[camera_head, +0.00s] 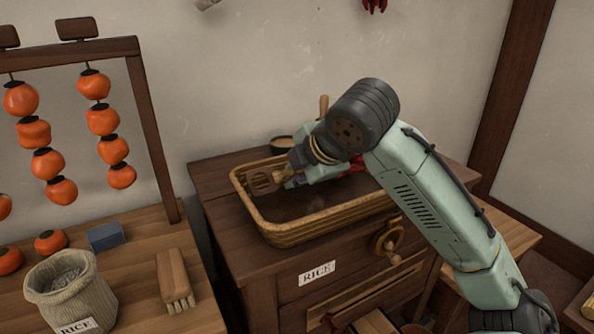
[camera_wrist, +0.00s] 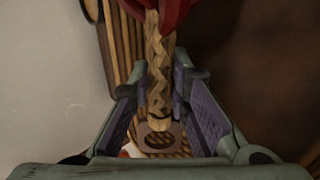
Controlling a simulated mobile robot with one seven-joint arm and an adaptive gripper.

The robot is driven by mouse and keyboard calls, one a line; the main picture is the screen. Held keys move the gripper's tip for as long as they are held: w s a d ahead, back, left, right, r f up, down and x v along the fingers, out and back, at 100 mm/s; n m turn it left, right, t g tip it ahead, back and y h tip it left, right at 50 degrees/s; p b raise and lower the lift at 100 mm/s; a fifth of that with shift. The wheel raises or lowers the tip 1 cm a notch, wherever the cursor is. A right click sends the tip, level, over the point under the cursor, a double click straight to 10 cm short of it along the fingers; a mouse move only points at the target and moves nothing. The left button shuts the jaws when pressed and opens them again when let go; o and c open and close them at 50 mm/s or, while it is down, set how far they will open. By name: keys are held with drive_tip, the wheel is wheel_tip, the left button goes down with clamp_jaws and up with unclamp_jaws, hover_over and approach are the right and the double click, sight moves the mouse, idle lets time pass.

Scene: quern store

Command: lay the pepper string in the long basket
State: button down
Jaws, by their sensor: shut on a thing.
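The long basket (camera_head: 318,226) is a tan woven oblong tray on the dark wooden cabinet, with a brown inside. My gripper (camera_head: 292,180) is over the basket, pointing left, shut on the pepper string. In the wrist view the string's straw braid (camera_wrist: 160,70) runs between the fingers, with red peppers (camera_wrist: 175,12) at the top edge. A flat wooden end piece with a hole (camera_head: 262,182) shows at the basket's left end. Some red of the peppers (camera_head: 357,163) shows beside my wrist; the rest is hidden. I cannot tell whether the string touches the basket floor.
A dark bowl (camera_head: 283,143) stands behind the basket. The cabinet (camera_head: 245,250) has a RICE label and a wooden crank.

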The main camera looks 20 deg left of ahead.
drive_tip(key=c, duration=1.4)
unclamp_jaws()
drive_tip(key=shift+c, duration=0.2)
drive_tip(key=shift+o, duration=0.2)
drive_tip(key=o, duration=0.6)
drive_tip(key=shift+c, duration=0.2)
drive_tip(key=shift+w+a+r+p+v, duration=0.1)
drive_tip(key=shift+r+p+v, duration=0.05)
drive_tip(key=shift+p+v, duration=0.55)
drive_tip(key=shift+w+a+r+p+v, duration=0.1)
drive_tip(key=shift+p+v, duration=0.35)
drive_tip(key=shift+v, duration=0.4)
drive_tip(key=shift+w+a+r+p+v, duration=0.1)
drive_tip(key=shift+a+r+p+v, duration=0.05)
drive_tip(key=shift+p+v, duration=0.55)
drive_tip(key=shift+a+r+v, duration=0.15)
drive_tip(key=shift+v, duration=1.05)
drive_tip(key=shift+a+r+v, duration=0.1)
drive_tip(key=shift+r+v, duration=0.05)
drive_tip(key=shift+v, duration=1.05)
drive_tip(key=shift+w+f, duration=0.1)
drive_tip(key=shift+w, duration=0.05)
